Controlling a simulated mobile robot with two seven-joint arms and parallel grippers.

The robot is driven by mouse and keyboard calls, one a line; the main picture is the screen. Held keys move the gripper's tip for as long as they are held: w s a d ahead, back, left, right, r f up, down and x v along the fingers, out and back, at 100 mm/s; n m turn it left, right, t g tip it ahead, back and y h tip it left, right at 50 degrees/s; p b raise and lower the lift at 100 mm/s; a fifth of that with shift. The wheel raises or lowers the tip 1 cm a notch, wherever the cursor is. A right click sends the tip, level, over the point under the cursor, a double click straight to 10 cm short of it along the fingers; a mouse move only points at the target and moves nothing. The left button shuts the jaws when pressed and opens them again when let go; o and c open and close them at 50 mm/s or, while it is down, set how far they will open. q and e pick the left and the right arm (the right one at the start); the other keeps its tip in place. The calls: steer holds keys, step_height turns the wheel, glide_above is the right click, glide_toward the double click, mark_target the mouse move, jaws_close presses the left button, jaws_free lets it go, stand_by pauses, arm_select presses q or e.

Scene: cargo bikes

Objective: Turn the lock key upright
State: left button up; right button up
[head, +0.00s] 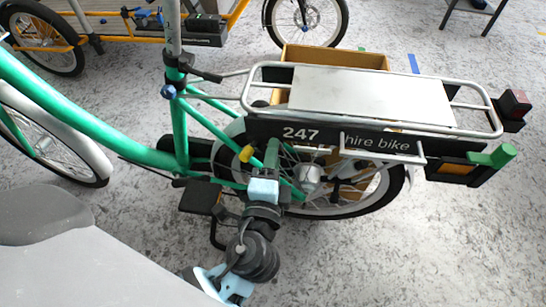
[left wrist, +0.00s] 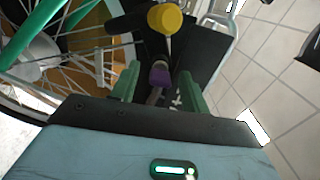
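My left gripper (head: 271,153) has a light blue body and green fingers, and it is beside the rear wheel of the green bike, under the rack. In the left wrist view its two fingers (left wrist: 158,88) stand apart, with a small purple piece (left wrist: 160,77) between them. Dark gaps seem to show beside the purple piece, so I see no firm grip. A yellow round knob (left wrist: 165,19) is beyond the fingertips; a yellow piece (head: 247,153) also shows left of the fingers in the head view. I cannot tell which piece is the lock key or its angle. My right gripper is not in view.
The silver rack (head: 370,95) and black "247 hire bike" panel (head: 335,136) are above and behind my left gripper. A black pedal (head: 201,196) is left of it. A cardboard box (head: 335,57) stands behind the rack. The floor at lower right is clear.

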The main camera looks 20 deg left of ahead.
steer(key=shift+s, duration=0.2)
arm_select(q)
steer(key=v, duration=0.7)
steer(key=shift+s, duration=0.4)
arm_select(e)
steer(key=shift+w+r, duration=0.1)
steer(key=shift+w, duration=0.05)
arm_select(q)
steer(key=shift+d+r, duration=0.1)
steer(key=shift+s, duration=0.1)
